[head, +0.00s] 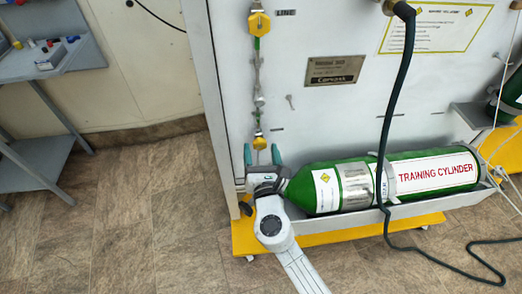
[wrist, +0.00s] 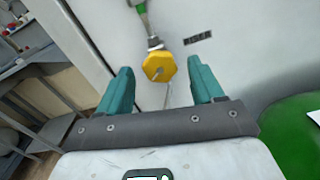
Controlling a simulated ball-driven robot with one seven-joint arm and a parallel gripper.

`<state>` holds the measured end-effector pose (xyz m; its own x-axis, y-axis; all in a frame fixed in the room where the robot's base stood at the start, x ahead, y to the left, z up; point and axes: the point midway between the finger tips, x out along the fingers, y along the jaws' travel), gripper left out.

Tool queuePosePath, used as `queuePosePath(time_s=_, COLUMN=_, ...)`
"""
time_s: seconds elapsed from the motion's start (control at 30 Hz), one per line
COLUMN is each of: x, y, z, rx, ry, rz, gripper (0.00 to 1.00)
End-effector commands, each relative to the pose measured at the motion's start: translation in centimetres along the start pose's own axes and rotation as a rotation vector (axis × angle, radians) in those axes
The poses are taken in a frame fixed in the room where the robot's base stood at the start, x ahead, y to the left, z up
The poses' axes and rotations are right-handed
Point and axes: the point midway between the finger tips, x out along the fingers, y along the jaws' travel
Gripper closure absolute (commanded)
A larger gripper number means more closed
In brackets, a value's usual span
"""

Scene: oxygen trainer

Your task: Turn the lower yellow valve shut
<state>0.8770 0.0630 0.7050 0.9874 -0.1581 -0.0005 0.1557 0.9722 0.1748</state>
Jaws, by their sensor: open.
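The lower yellow valve (head: 259,142) sits at the bottom of a vertical pipe run on the grey panel. In the wrist view the valve is a yellow knob (wrist: 159,67) with several flat sides, between and beyond my fingertips. My gripper (head: 262,157) is just below the valve in the head view. In the wrist view my gripper (wrist: 160,80) is open, one teal finger on each side of the knob's line, with no visible contact. A second yellow valve (head: 259,22) is at the top of the same pipe.
A green training cylinder (head: 350,183) lies in a tray right of my gripper. A black hose (head: 400,85) hangs down the panel to the floor. A grey shelf (head: 35,170) stands at the left. The floor between shelf and panel is clear.

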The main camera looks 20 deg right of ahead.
Motion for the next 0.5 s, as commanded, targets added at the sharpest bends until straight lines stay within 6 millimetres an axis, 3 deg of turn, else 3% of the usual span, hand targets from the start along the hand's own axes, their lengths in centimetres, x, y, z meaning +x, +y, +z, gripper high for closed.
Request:
queuePosePath(time_s=0.37, x=0.68, y=-0.03, z=0.02, rx=0.0, ry=0.0, rz=-0.001, gripper=0.33)
queuePosePath(time_s=0.5, x=0.66, y=-0.03, z=0.02, rx=0.001, ry=0.0, rz=-0.001, gripper=0.45)
